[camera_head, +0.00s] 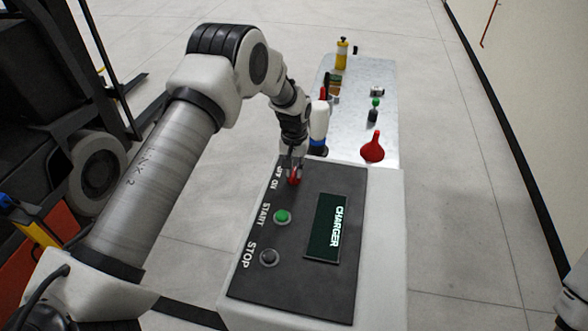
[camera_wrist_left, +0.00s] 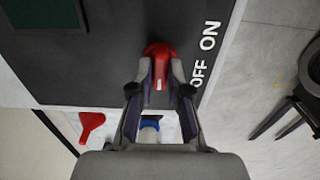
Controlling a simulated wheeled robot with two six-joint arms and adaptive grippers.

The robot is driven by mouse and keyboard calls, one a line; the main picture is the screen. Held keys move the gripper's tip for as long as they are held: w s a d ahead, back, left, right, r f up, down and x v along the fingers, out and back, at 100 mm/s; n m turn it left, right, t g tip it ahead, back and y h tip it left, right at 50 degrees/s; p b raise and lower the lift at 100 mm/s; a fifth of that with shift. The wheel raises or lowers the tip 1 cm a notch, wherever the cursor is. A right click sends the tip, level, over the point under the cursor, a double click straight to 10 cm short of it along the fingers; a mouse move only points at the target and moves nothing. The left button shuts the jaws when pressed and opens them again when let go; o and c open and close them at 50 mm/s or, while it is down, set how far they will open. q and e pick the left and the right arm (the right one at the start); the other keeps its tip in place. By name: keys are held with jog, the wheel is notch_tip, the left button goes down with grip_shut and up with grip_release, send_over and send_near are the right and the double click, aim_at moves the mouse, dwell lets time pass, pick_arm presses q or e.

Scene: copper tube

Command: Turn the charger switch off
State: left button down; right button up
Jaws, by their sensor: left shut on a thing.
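The charger panel (camera_head: 335,280) is a dark plate on a white box, with a lit CHARGER display (camera_head: 323,228). At its far end is the red rotary switch (camera_head: 293,176), beside the OFF ON lettering. In the wrist view the red switch (camera_wrist_left: 158,52) sits between my left fingertips, with the OFF ON label (camera_wrist_left: 205,55) to its right. A small white mark shows on the knob; I cannot tell which setting it points to. My left gripper (camera_head: 291,168) reaches down from above and is shut on the knob; it also shows in the wrist view (camera_wrist_left: 160,78). My right gripper is out of view.
On the panel are a green START button (camera_head: 282,216) and a dark STOP button (camera_head: 269,258). Behind the box, a pale table (camera_head: 350,125) holds a red funnel (camera_head: 372,148), a yellow bottle (camera_head: 342,55) and small items. A forklift-like vehicle (camera_head: 95,175) stands left. Floor right is clear.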

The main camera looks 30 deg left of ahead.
aim_at(294, 171)
pick_arm(q)
jog(key=shift+s+f, duration=0.15)
jog(key=shift+f, duration=0.05)
jog(key=c, duration=1.3)
grip_release()
jog(key=shift+o, duration=0.9)
jog(key=shift+w, duration=0.2)
jog(key=shift+r, duration=0.1)
notch_tip(294, 171, up, 12)
jog(key=shift+w, duration=0.1)
